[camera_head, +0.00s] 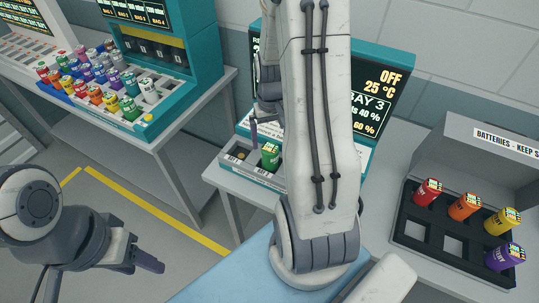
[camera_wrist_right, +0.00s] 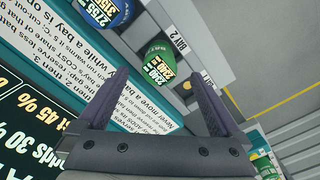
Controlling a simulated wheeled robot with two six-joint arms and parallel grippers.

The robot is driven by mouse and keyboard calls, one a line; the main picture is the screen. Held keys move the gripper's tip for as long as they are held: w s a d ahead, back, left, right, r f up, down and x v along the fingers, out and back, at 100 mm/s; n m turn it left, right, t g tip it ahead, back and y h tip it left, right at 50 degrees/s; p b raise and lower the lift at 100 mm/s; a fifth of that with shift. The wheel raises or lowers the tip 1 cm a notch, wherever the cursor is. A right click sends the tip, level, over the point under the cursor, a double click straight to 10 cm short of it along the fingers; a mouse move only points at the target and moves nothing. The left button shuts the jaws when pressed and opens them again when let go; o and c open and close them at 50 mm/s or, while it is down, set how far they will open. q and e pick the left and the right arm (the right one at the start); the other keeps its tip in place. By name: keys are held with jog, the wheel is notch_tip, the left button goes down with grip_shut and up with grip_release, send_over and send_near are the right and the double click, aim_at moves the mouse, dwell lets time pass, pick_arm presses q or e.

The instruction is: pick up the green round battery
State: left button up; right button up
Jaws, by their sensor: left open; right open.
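The green round battery (camera_head: 270,155) sits in a slot of the small bay station (camera_head: 240,178), just left of my right arm. It also shows in the right wrist view (camera_wrist_right: 158,55), between and beyond the fingertips. My right gripper (camera_wrist_right: 157,76) is open and empty, facing the battery without visibly touching it. In the head view its fingers are partly hidden behind my arm. My left gripper (camera_head: 150,258) hangs low at the left, far from the battery, with only part of its purple fingers showing.
A blue battery (camera_wrist_right: 103,10) sits beside the green one; my arm hides it in the head view. A screen (camera_head: 380,95) stands behind the bays. At left is a rack of several coloured batteries (camera_head: 95,85). At right, a black tray (camera_head: 410,240) holds several batteries and empty slots.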

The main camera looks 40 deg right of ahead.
aim_at(270, 148)
notch_tip(270, 148, down, 4)
jog(key=shift+r, duration=0.25)
jog(key=shift+w+d+f+p, duration=0.15)
jog(key=shift+f+p, duration=0.6)
jog(key=shift+f, duration=0.4)
jog(key=shift+w+f+p, duration=0.15)
jog(key=shift+f+p, duration=0.55)
jog(key=shift+f, duration=0.9)
grip_shut()
